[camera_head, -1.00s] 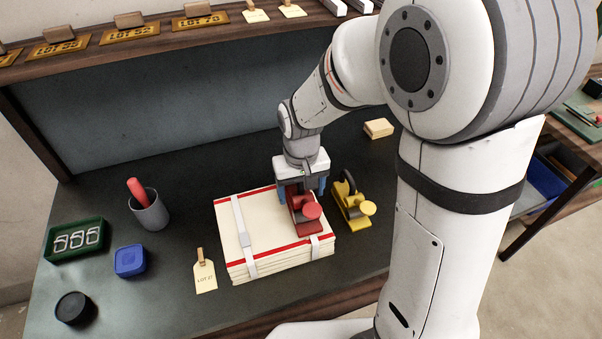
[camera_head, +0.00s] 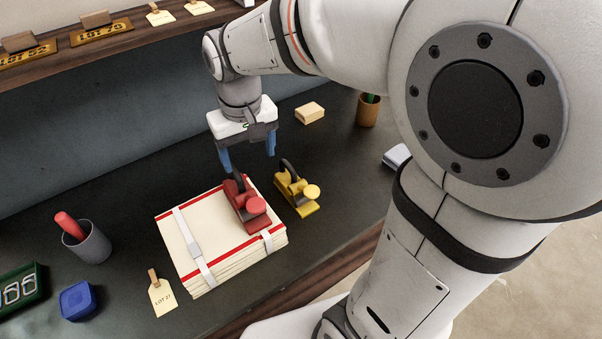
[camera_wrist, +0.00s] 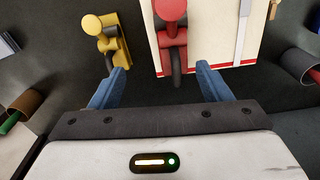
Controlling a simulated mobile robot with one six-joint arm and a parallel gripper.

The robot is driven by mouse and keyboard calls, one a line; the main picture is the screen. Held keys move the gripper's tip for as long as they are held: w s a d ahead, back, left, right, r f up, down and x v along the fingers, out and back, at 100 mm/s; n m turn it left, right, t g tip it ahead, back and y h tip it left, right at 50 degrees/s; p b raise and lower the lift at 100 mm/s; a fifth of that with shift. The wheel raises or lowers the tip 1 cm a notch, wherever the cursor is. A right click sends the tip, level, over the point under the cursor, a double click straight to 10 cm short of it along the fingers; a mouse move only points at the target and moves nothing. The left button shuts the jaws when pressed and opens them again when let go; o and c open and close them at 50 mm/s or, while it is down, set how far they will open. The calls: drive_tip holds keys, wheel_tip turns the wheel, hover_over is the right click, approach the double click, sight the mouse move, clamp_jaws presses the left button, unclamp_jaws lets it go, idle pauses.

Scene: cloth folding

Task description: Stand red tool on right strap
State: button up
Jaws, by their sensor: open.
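The red tool (camera_head: 252,207) stands upright on the right side of the cream folded-cloth stack (camera_head: 207,218). It covers most of the right strap (camera_head: 268,241), whose white end shows below the tool's knob. In the wrist view the red tool (camera_wrist: 172,40) lies ahead of the jaws, its dark handle nearest them. My gripper (camera_head: 248,158) is open and empty, above and behind the tool. Its blue fingers (camera_wrist: 160,70) are spread wide and appear clear of the tool. The left strap (camera_head: 193,245) with its buckle is uncovered.
A similar yellow tool (camera_head: 296,192) stands on the bench just right of the stack. A tag (camera_head: 161,295), a blue box (camera_head: 77,301) and a grey cup (camera_head: 88,243) are to the left. A wooden block (camera_head: 310,112) and brown cup (camera_head: 368,109) are behind right.

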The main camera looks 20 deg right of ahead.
drive_tip(key=s+d+m+t, duration=0.2)
drive_tip(key=s+d, duration=0.7)
drive_tip(key=s, duration=0.1)
drive_tip(key=shift+s+d+f, duration=0.3)
drive_tip(key=shift+s+f, duration=0.05)
drive_tip(key=shift+s, duration=0.05)
